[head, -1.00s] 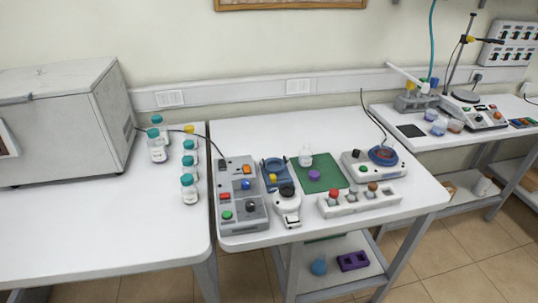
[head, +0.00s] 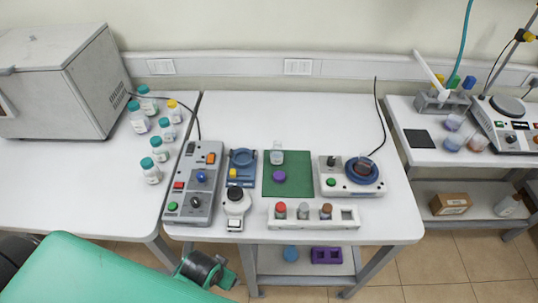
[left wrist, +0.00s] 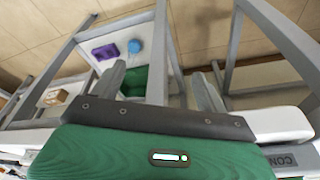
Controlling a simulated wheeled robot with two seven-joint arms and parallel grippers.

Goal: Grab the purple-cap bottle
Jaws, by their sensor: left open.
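A round purple cap (head: 279,176) sits on the green mat (head: 300,185) on the middle table in the head view. It looks low and flat, and I cannot tell whether a bottle is under it. A small clear glass container (head: 277,156) stands just behind it, with no purple cap visible on it. My left arm enters low at the left of the head view, well short of the mat. My left gripper (left wrist: 164,78) shows in the left wrist view with its two fingers wide apart and nothing between them. My right gripper is not in view.
Teal-capped bottles (head: 151,171) stand on the left table. A purple rack (head: 327,255) lies on the lower shelf.

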